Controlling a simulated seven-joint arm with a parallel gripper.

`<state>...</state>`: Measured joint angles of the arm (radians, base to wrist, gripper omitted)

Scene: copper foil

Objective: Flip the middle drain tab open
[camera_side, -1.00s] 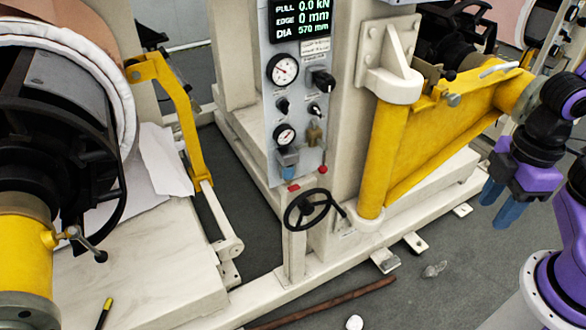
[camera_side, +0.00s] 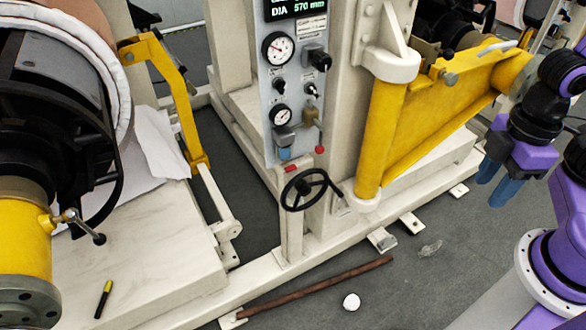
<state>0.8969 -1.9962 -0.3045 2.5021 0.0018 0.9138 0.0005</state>
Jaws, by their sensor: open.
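I cannot make out a drain tab for certain. A grey control panel (camera_side: 294,75) on the cream machine column carries small fittings at its lower end. They are a blue bowl-like part (camera_side: 284,153), a brass-coloured block (camera_side: 310,117) and a thin lever with a red knob (camera_side: 319,149). Which of these, if any, bears the middle tab is too small to tell. My gripper (camera_side: 489,188), purple with blue fingers, hangs at the right with its fingers pointing down. It is open and empty, well apart from the panel, with the yellow arm between them.
A yellow swing arm (camera_side: 430,118) juts right from the column. A black handwheel (camera_side: 308,189) stands below the panel. A brown rod (camera_side: 315,287), a white lump (camera_side: 351,301) and a clear crumpled scrap (camera_side: 430,248) lie on the floor. A yellow-black marker (camera_side: 103,299) lies on the left plinth.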

